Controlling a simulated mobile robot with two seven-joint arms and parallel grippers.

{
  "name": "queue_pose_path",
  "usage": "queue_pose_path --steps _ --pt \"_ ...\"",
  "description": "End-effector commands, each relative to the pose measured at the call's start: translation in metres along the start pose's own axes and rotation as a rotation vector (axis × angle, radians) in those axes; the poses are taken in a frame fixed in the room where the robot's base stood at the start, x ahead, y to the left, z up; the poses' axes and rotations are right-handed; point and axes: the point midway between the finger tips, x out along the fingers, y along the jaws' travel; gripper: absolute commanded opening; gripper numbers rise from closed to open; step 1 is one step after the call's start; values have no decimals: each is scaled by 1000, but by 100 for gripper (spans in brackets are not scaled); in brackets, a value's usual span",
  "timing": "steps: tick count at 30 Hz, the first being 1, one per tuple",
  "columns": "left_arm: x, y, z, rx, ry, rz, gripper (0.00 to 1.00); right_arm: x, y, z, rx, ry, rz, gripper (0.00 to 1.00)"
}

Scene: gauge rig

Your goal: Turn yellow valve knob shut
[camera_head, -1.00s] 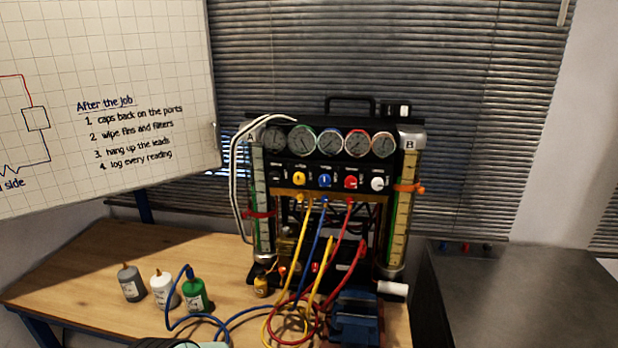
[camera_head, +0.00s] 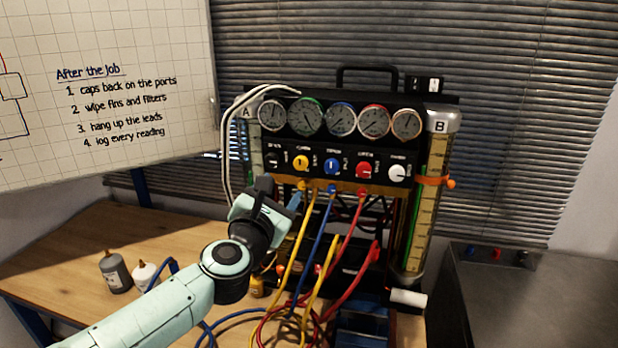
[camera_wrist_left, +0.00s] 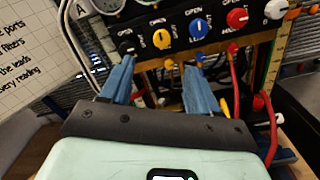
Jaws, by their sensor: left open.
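The yellow valve knob (camera_head: 301,163) is on the black panel of the gauge rig, between a black knob (camera_head: 272,158) and a blue knob (camera_head: 332,167). It also shows in the left wrist view (camera_wrist_left: 161,39), just beyond and between the two blue fingers. My left gripper (camera_head: 281,194) is open and empty, below and in front of the yellow knob, apart from it. In the left wrist view my left gripper (camera_wrist_left: 158,70) has its fingers spread wide. My right gripper is not in view.
Yellow, blue and red hoses (camera_head: 316,222) hang from ports below the knobs, close to my left gripper. A red knob (camera_head: 364,170) and a white knob (camera_head: 397,173) are further right. Bottles (camera_head: 116,272) stand on the wooden table (camera_head: 60,250).

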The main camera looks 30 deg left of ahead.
Motion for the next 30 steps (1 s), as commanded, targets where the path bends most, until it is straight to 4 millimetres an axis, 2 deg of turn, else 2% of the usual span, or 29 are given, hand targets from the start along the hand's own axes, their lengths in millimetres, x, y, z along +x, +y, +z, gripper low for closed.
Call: queue_pose_path --steps 1,7,21,25,30 --pt "0 -3 -5 0 1 -1 61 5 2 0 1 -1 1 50" --pt "15 -3 -4 2 2 -1 61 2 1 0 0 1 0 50" --pt "109 -3 -4 4 3 -1 61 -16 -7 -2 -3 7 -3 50" --pt "124 -2 -4 4 2 -1 61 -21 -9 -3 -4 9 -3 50" --pt "133 -2 -4 4 2 -1 61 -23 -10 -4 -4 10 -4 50"
